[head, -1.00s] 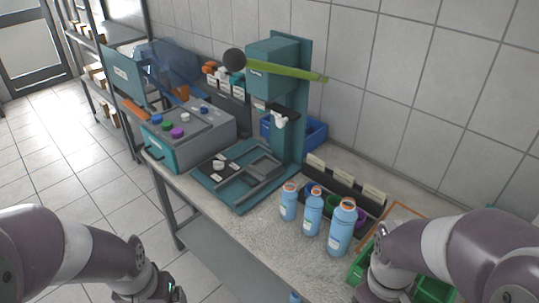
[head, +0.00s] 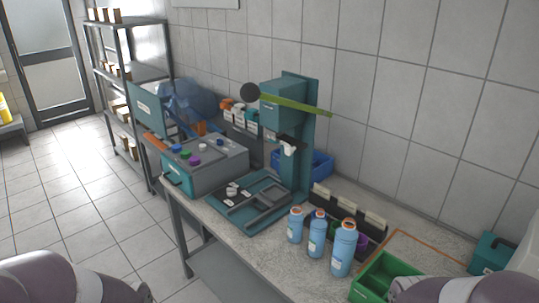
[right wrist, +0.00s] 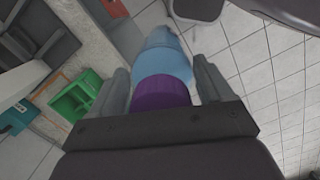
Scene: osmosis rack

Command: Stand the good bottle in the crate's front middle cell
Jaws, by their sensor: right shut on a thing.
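My right gripper (right wrist: 162,75) is shut on a blue bottle (right wrist: 163,58) with a purple band or cap towards the palm. The bottle is held over the floor, clear of the table. The green crate (head: 366,283) stands on the table at the lower right in the head view, partly hidden by my right arm. It also shows at the left in the right wrist view (right wrist: 62,103). Its cells cannot be made out fully. My right gripper is outside the head view. My left arm enters at the lower left, but its gripper is out of view.
Three blue bottles with orange caps (head: 343,248) stand in a row left of the crate. Behind them is a dark holder with pale cards (head: 350,215). A teal press (head: 285,105) and tray (head: 248,212) stand further left. A teal box (head: 490,254) is at the right.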

